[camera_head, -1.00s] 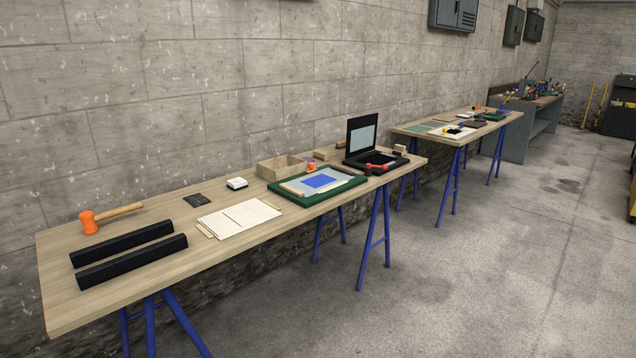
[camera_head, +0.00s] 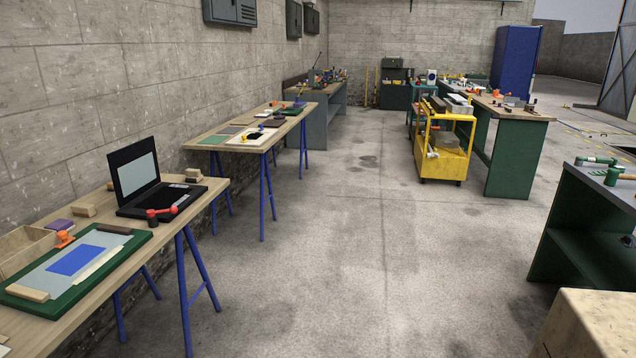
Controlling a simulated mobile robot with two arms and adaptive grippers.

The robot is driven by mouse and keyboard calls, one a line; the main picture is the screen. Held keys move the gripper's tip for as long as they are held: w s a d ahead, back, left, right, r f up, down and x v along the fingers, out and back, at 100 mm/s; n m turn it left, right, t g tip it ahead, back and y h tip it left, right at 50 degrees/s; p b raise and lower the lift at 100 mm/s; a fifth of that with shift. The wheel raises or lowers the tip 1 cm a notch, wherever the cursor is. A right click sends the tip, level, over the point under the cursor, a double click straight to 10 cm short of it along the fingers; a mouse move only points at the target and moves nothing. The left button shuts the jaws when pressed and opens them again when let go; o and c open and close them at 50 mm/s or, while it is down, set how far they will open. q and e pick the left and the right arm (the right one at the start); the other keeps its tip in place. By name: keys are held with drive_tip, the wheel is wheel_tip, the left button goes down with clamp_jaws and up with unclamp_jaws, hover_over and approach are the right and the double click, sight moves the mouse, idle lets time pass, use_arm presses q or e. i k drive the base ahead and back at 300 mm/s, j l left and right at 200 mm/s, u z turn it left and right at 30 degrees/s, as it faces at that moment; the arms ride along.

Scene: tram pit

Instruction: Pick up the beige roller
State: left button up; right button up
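I cannot make out a beige roller for certain in the head view. The near trestle table (camera_head: 137,266) at the left carries a green-framed tray (camera_head: 137,237) with a blue sheet, a black laptop-like case (camera_head: 138,185) with a red-handled tool, a wooden box (camera_head: 22,250) and small wooden blocks (camera_head: 84,210). A second trestle table (camera_head: 205,140) farther back holds small items too small to tell apart. Neither of my grippers is in view.
A yellow cart (camera_head: 445,162) stands ahead at the right, beside a green workbench (camera_head: 517,155). Another dark green bench (camera_head: 585,235) is at the right, with a pale wooden block (camera_head: 590,325) in the near corner. The concrete floor (camera_head: 350,250) between is clear.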

sight(193, 176)
drive_tip(key=i+l, duration=0.1)
drive_tip(key=i, duration=0.6)
drive_tip(key=i+l+u, duration=0.1)
drive_tip(key=i, duration=0.6)
drive_tip(key=i+l, duration=0.15)
drive_tip(key=i, duration=0.6)
